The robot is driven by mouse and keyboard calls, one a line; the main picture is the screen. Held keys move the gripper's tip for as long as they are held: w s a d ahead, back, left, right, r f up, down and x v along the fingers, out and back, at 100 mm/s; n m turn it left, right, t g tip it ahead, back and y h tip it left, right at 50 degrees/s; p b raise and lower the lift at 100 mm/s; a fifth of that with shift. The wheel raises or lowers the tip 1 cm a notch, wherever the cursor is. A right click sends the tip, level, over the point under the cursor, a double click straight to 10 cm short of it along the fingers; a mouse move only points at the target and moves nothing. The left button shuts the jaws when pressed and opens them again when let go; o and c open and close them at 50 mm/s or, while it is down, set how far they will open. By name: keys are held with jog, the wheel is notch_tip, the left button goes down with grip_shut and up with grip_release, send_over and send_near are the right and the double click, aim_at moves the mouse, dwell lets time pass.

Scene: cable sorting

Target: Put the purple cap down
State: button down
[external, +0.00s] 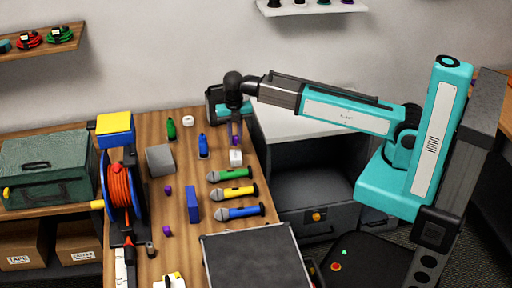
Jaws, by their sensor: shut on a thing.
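My gripper (235,138) hangs down from the wrist over the right part of the wooden table. It is shut on a small purple cap (236,141), of which only a little shows between the fingers. The cap is just above or behind a small white object (236,157); I cannot tell whether they touch. Two more small purple pieces, one upper (168,189) and one lower (167,231), lie apart on the table to the left.
Green, yellow and blue microphones (237,190) lie below the gripper. A blue bottle (203,146), a grey block (160,160) and a blue block (193,205) stand left of it. An orange cable reel (121,187) is farther left. A dark-topped case (258,264) fills the front right.

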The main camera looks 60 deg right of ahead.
aim_at(235, 142)
jog(key=shift+f, duration=0.25)
jog(key=shift+f+p, duration=0.4)
jog(key=shift+f, duration=1.6)
jog(key=shift+f, duration=0.15)
jog(key=c, duration=1.6)
grip_release()
jog(key=shift+c, duration=0.2)
jog(key=shift+r+b, duration=1.05)
jog(key=shift+r, duration=5.15)
